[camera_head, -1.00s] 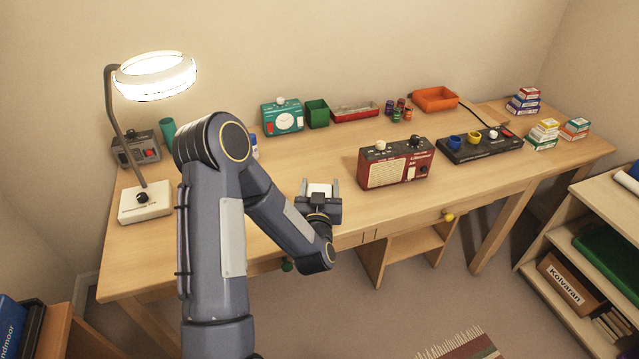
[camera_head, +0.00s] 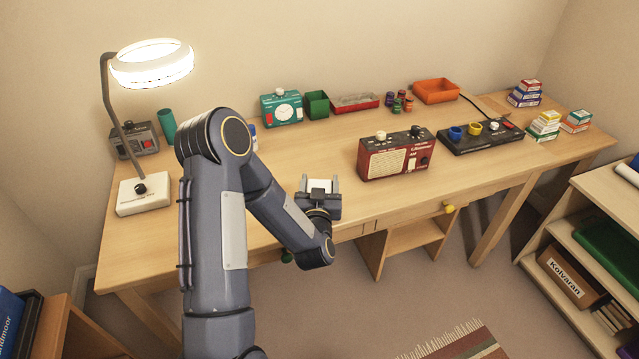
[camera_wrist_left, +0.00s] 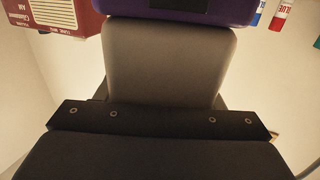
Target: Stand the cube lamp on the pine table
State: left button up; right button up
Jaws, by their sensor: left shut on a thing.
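My left gripper (camera_head: 319,184) is shut on a pale block, which I take to be the cube lamp (camera_head: 319,186). It is held above the front part of the pale wooden table (camera_head: 270,195), which I take to be the pine table. In the left wrist view the held thing shows a grey-white block (camera_wrist_left: 165,65) joined to a purple part (camera_wrist_left: 185,10) at the picture's top edge. The gripper hides much of it in the head view. I cannot tell how high it is above the table. My right gripper is not in view.
A red radio (camera_head: 396,153) stands right of the gripper. A lit ring lamp (camera_head: 143,195) stands at the left end. The middle tabletop is clear.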

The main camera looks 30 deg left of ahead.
pick_arm(q)
jog(key=shift+f+b, duration=0.4)
jog(key=o, duration=1.5)
jog(key=shift+o, duration=0.2)
jog(key=b+v, duration=0.1)
jog(key=v, duration=0.7)
jog(key=shift+b, duration=0.3)
